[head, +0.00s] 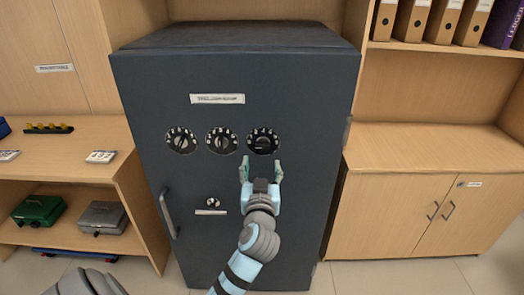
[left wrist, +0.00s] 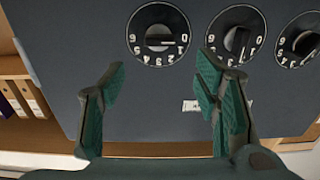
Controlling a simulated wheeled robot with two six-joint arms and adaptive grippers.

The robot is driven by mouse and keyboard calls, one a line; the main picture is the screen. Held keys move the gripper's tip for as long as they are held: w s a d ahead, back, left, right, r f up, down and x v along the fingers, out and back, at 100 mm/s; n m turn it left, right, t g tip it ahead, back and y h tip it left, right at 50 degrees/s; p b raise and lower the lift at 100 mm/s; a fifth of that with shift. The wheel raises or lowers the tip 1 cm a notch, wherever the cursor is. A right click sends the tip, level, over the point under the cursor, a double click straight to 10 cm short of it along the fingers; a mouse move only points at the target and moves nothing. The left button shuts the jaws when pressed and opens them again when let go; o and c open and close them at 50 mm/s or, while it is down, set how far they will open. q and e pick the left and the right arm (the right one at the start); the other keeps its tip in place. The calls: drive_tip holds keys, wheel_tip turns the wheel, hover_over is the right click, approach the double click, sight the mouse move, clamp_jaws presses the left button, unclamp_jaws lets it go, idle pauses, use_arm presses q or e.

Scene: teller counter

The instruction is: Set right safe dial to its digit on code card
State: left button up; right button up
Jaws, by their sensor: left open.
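The right safe dial (head: 263,141) is a round black dial with white digits, at the right end of a row of three on the dark grey safe (head: 305,100). My left gripper (head: 262,166) is open and empty just below it, its fingers apart and clear of the knob. The left wrist view appears upside down; there the right dial (left wrist: 160,35) is the leftmost, its bar lying level with one end toward 0. The open left gripper (left wrist: 162,80) also shows there. No readable code card shows; small white cards (head: 100,157) on the left shelf are illegible. My right gripper is out of view.
The safe has a door handle (head: 168,213) at left and a small lower knob (head: 213,202). A wooden shelf (head: 85,135) with a green box (head: 38,210) and a grey box (head: 103,217) stands left. A wooden cabinet (head: 385,200) stands right.

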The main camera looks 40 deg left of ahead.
sight(262, 147)
use_arm(q)
drive_tip(key=x, duration=0.9)
drive_tip(key=shift+w+a+f+b, duration=0.1)
drive_tip(key=shift+w+a+b, duration=0.1)
drive_tip(key=shift+w+b, duration=0.1)
drive_tip(key=c, duration=1.1)
